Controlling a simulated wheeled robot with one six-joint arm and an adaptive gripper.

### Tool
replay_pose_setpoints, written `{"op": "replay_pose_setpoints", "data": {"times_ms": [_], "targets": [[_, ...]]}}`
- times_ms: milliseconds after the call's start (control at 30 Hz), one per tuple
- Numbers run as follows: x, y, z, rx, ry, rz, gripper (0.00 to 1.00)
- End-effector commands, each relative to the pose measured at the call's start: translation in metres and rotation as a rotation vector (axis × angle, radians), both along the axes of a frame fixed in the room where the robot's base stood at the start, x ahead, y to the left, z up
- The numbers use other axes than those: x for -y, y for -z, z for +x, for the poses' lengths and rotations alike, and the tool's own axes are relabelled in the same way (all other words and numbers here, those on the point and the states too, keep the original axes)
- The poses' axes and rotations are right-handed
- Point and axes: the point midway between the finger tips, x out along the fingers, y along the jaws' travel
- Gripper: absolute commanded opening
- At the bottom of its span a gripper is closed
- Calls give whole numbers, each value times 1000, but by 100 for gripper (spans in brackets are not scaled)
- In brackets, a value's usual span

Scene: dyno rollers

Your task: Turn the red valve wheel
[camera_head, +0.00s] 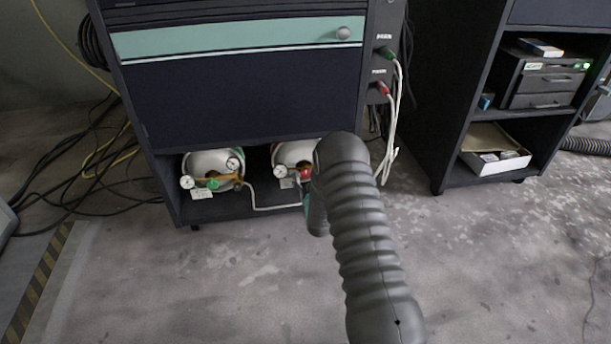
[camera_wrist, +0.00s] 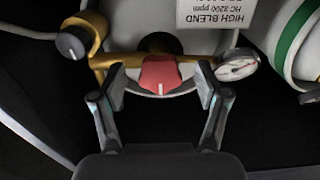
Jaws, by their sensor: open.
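The red valve wheel (camera_wrist: 160,74) shows in the wrist view on the brass fitting of a white gas cylinder, under a label reading "HIGH BLEND". In the head view the red wheel (camera_head: 305,173) shows low in the cabinet, partly hidden by my arm. My gripper (camera_wrist: 159,95) is open, with one finger on each side of the red wheel. A gap shows between the wheel and each finger.
A pressure gauge (camera_wrist: 236,65) sits close to the right finger, and a dark regulator knob (camera_wrist: 71,42) is at the left. A hose (camera_head: 272,208) runs along the cabinet's bottom shelf.

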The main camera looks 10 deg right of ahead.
Motion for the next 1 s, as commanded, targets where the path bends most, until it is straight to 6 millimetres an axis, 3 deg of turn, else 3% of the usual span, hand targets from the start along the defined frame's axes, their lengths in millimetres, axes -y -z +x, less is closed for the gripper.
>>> {"op": "replay_pose_setpoints", "data": {"times_ms": [200, 467, 500, 733, 1000], "targets": [[0, 0, 15, 0, 0, 0, 74], [0, 0, 16, 0, 0, 0, 74], [0, 0, 16, 0, 0, 0, 72], [0, 0, 16, 0, 0, 0, 14], [0, 0, 16, 0, 0, -15, 13]]}}
